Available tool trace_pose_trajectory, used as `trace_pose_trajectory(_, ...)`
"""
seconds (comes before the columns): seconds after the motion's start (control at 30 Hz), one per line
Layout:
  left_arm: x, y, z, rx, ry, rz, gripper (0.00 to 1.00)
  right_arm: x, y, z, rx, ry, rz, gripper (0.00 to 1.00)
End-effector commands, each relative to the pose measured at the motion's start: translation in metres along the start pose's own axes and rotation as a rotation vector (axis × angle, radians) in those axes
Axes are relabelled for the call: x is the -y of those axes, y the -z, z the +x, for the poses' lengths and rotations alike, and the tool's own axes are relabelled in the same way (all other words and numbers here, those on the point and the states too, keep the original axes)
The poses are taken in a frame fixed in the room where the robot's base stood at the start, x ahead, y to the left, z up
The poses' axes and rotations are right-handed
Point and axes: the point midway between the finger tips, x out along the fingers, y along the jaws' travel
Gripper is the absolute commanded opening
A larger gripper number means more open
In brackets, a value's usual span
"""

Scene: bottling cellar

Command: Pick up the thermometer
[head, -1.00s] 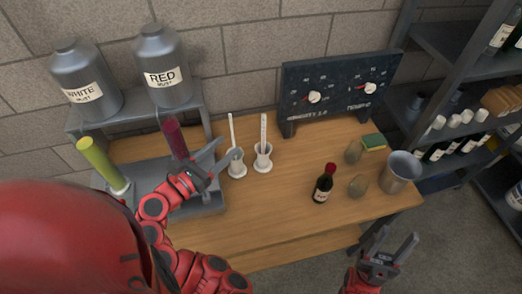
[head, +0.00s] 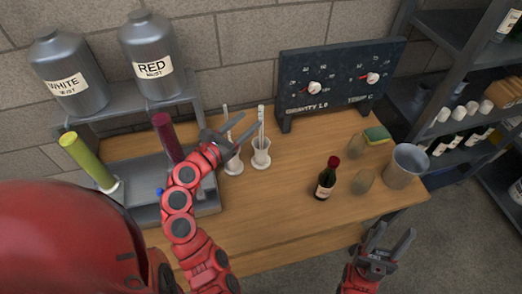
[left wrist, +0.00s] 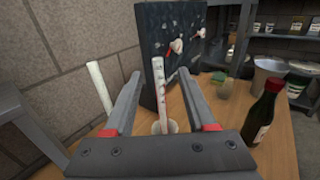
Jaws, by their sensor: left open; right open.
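The thermometer (head: 262,125) is a thin white stick with red markings, standing in a small white holder (head: 261,158) on the bench. In the left wrist view the thermometer (left wrist: 161,95) shows upright between my open left fingers, apart from both as far as I can see. My left gripper (head: 248,123) is open beside the thermometer, partly hiding a second plain white stick (left wrist: 99,86), which stands left of the left finger. My right gripper (head: 392,243) is open and empty past the bench's front edge.
A dark dial board (head: 338,82) stands behind. A wine bottle (head: 326,180), stones, a sponge (head: 377,134) and a grey bucket (head: 405,166) are to the right. A red cylinder (head: 167,136) and a yellow cylinder (head: 87,160) stand on the left.

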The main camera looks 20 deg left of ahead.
Motion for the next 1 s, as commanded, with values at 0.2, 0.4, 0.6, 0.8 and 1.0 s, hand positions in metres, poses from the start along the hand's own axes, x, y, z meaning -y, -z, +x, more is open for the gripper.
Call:
trace_pose_trajectory(0.2,0.000,-0.001,0.023,-0.001,0.003,0.001,0.56,0.000,0.001,0.008,0.000,0.000,0.000,0.50)
trace_pose_trajectory(0.4,-0.002,-0.002,0.041,-0.003,0.004,0.001,0.56,-0.001,0.003,0.019,0.000,0.000,0.000,0.50)
trace_pose_trajectory(0.6,-0.003,0.000,0.069,-0.002,0.007,0.000,0.56,-0.001,0.005,0.027,0.000,0.000,0.000,0.50)
trace_pose_trajectory(0.8,-0.005,0.002,0.075,0.001,0.000,0.000,0.56,-0.001,0.005,0.027,0.000,0.000,0.000,0.50)
trace_pose_trajectory(1.0,-0.005,0.001,0.075,0.001,0.000,0.000,0.40,-0.001,0.005,0.027,0.000,0.000,0.000,0.50)
